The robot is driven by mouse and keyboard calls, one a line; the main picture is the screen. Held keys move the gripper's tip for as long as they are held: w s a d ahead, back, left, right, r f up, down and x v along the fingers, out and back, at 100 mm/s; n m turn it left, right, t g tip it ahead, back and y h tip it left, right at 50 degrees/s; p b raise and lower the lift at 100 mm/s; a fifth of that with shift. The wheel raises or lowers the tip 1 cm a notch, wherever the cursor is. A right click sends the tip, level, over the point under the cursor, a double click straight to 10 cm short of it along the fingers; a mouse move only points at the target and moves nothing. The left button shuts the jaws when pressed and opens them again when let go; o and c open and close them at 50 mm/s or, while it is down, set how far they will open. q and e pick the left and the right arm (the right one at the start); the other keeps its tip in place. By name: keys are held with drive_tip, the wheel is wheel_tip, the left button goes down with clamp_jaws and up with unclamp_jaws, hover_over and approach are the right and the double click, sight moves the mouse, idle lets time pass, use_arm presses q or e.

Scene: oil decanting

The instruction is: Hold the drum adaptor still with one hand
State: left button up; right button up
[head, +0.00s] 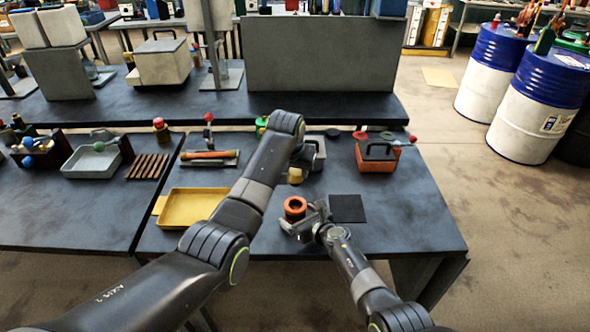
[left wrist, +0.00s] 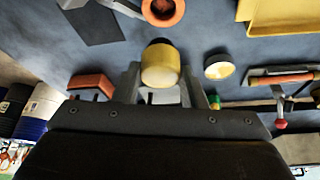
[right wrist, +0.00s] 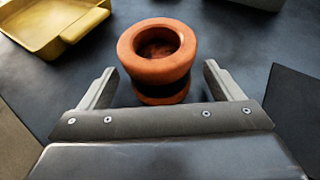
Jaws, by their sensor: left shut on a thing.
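The drum adaptor appears to be the orange, spool-shaped piece with a round opening (head: 295,207), upright on the table; it also shows in the right wrist view (right wrist: 154,70) and at the top of the left wrist view (left wrist: 163,10). My right gripper (head: 309,219) is open, its fingers (right wrist: 160,82) at either side of the adaptor's lower part, with gaps on both sides. My left gripper (head: 300,165) is shut on a yellow cylinder with a dark end (left wrist: 160,66), farther back over the table. In the head view my left arm hides part of that area.
A black square mat (head: 348,208) lies right of the adaptor. A yellow tray (head: 187,208) is to the left. A red-orange box with a black handle (head: 378,155) stands behind right. A round yellow piece with a pale centre (left wrist: 219,67) lies near the left gripper.

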drive_tip(key=shift+s, duration=0.1)
drive_tip(key=shift+v, duration=6)
